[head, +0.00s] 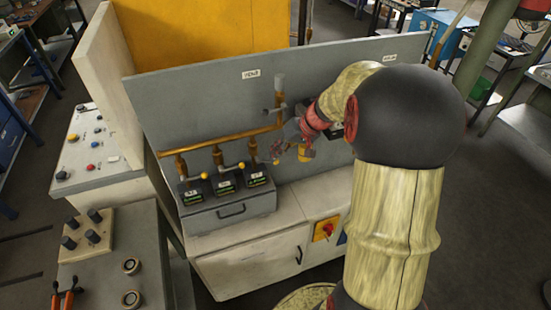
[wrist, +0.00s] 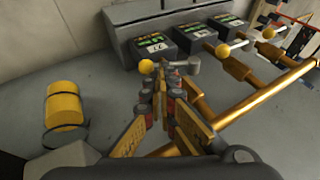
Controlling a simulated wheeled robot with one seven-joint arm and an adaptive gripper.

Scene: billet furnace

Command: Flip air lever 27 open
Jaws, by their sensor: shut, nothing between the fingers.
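In the wrist view the box marked 27 (wrist: 160,47) is the leftmost of three dark label boxes. Beside it is its lever, a grey bar with a yellow ball knob (wrist: 146,66), pointing left across the picture like the other two levers. In the head view this box (head: 256,180) is the rightmost of the row. My gripper (wrist: 163,80) is shut and empty, with its fingertips right at the lever bar, close to the knob. Whether they touch cannot be told. In the head view my gripper (head: 279,152) is partly blurred into the pipework.
A brass pipe (head: 220,141) runs along the grey panel (head: 190,100) above the boxes, with branches down to the levers. The two neighbouring levers' knobs (wrist: 222,50) (wrist: 268,32) stand close by. A yellow cylinder (wrist: 63,105) is left of my gripper in the wrist view.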

